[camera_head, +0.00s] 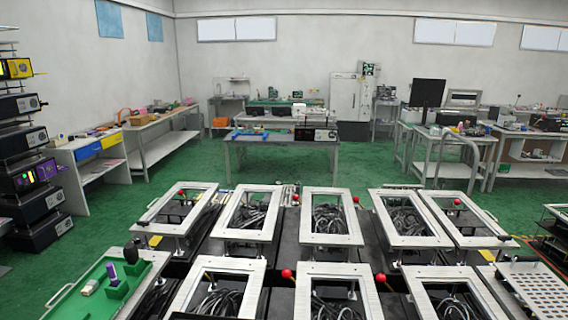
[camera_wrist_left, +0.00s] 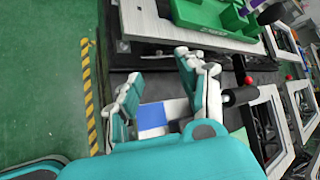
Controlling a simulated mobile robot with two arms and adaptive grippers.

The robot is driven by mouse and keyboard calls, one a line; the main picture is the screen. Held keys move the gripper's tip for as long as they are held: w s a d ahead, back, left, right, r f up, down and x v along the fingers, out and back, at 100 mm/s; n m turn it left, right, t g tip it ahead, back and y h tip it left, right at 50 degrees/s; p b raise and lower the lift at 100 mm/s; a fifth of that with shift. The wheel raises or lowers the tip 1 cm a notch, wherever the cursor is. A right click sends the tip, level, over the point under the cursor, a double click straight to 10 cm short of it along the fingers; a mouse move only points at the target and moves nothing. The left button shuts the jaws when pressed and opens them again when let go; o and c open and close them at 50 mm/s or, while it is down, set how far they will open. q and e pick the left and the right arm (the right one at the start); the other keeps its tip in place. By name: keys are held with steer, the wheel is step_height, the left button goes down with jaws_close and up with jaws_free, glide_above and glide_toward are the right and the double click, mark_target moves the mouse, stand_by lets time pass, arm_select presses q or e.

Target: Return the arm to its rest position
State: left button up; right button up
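My left gripper (camera_wrist_left: 158,70) shows in the left wrist view, teal and white. Its two fingers are apart with nothing held between them. It is beside the framed fixtures, near the edge of the green tray (camera_wrist_left: 215,18). A lever with a black knob (camera_wrist_left: 240,97) is just right of the right finger; whether they touch I cannot tell. In the head view neither arm shows. There the green tray (camera_head: 75,305) is at the front left, with a black-knobbed part (camera_head: 132,250) at its far corner. My right gripper is in no view.
White-framed fixtures (camera_head: 335,240) with cables inside stand in two rows. Several levers have red balls (camera_head: 287,273). Black equipment (camera_head: 38,185) is stacked at the left. Workbenches (camera_head: 280,140) stand behind. Green floor (camera_head: 200,165) is open between, and beside a yellow-black strip (camera_wrist_left: 88,95).

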arm_select(q)
steer(key=s+d+f+n+g+h, duration=0.35)
steer(key=s+d+n+h, duration=0.45)
steer(key=s+d+n, duration=0.8)
steer(key=s+d+f+m+b, duration=0.15)
steer(key=s+f, duration=0.25)
steer(key=f, duration=1.2)
steer(key=s+f+m+b, duration=0.15)
steer(key=s+f, duration=0.25)
steer(key=f, duration=1.2)
steer(key=s+a+f+g+b, duration=0.2)
steer(key=s+a+f+b, duration=0.1)
steer(key=s+f, duration=1.2)
step_height(320, 180, down, 2)
steer(key=shift+s+f+b, duration=0.1)
steer(key=shift+s+b, duration=0.2)
